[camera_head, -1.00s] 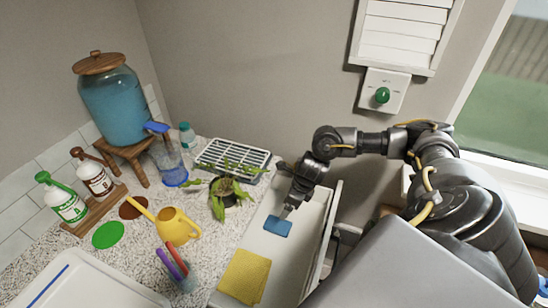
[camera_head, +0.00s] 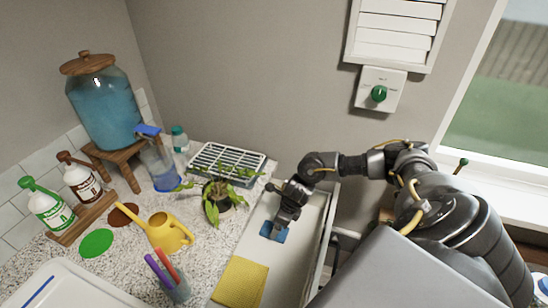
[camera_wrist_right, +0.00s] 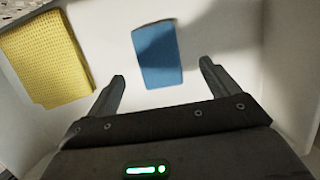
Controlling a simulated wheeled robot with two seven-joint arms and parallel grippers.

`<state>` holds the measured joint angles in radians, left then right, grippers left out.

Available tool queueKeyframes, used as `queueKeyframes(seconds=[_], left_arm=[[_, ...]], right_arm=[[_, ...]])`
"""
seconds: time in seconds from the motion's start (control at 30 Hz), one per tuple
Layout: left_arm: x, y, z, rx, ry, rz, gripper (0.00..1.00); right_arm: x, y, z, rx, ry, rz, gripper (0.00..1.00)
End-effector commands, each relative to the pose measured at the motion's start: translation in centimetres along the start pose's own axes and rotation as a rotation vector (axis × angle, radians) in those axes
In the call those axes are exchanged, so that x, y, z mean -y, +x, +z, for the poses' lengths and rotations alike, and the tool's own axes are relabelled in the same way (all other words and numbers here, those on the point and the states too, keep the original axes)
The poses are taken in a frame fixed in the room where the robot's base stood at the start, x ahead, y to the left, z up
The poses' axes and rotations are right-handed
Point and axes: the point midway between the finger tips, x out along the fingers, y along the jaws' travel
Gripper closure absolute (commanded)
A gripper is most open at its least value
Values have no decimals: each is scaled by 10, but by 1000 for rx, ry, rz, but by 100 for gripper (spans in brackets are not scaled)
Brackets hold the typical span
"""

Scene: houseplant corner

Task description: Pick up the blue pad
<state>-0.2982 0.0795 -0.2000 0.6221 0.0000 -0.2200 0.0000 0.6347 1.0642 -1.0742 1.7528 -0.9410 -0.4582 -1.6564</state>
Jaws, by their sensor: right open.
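The blue pad (camera_head: 280,236) lies flat on the floor of the open white drawer (camera_head: 254,251), toward the far end. In the right wrist view the whole pad (camera_wrist_right: 158,53) shows, just ahead of the fingertips and between their lines, with a shadow across its upper part. My right gripper (camera_wrist_right: 162,76) is open and empty, its two fingers apart with the pad beyond them. In the head view my right gripper (camera_head: 274,230) hangs over the pad and hides part of it. My left gripper is not in view.
A yellow cloth (camera_head: 240,282) lies in the same drawer, nearer the front; it also shows in the wrist view (camera_wrist_right: 45,58). The drawer walls stand close around. A potted plant (camera_head: 220,200), watering can (camera_head: 168,232) and marker cup (camera_head: 172,284) stand on the counter to the left.

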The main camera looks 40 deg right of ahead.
Motion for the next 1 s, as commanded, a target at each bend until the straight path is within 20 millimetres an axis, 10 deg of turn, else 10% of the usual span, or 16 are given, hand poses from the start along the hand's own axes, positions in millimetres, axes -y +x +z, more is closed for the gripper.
queueKeyframes(seconds=[0.77,1.0], left_arm=[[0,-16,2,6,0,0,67],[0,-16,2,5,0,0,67]], right_arm=[[-3,53,-1,0,0,0,13],[-3,52,-1,0,0,0,43]])
